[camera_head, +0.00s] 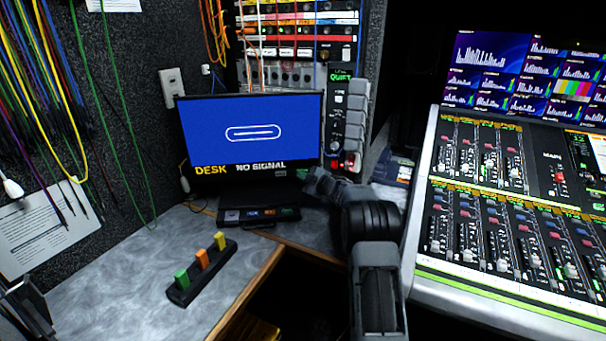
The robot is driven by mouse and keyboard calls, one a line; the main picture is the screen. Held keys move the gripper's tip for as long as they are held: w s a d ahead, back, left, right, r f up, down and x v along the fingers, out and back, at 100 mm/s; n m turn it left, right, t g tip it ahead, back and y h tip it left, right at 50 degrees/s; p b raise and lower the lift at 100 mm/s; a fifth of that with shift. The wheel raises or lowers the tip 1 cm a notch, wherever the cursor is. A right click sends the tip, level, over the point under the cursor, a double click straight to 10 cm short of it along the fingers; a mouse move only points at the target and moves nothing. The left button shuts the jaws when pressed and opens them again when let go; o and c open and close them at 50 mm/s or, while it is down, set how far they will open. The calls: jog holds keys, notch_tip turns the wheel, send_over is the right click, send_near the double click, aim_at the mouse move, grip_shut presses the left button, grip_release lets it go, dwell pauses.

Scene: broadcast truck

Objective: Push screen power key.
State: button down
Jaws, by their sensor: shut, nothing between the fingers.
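The screen (252,118) stands at the back of the desk, lit blue with a white outlined symbol. Its lower band reads "DESK" and "NO SIGNAL", with a small pale mark (280,173) near its right end. I cannot tell whether that mark is the power key. My gripper (312,182) is at the screen's lower right corner, shut and empty, its tips small and dark. It hides part of that corner, and contact cannot be told.
A black bar (187,291) with green, orange and yellow blocks lies on the grey desk (135,265). A rack of cables (300,45) rises behind the screen. A mixing console (510,215) fills the right.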

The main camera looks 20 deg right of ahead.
jog(key=shift+w+d+p, duration=0.1)
jog(key=shift+w+p, duration=0.25)
jog(key=shift+w, duration=0.1)
dwell(0.4)
jog(key=shift+s, duration=0.15)
jog(key=shift+s+a+b, duration=0.2)
jog(key=shift+s+b, duration=0.2)
jog(key=shift+s, duration=0.35)
jog(key=s+a+b, duration=0.1)
jog(key=s+b, duration=0.1)
jog(key=s, duration=0.4)
jog(key=shift+a, duration=0.15)
jog(key=shift+w, duration=0.1)
dwell(0.3)
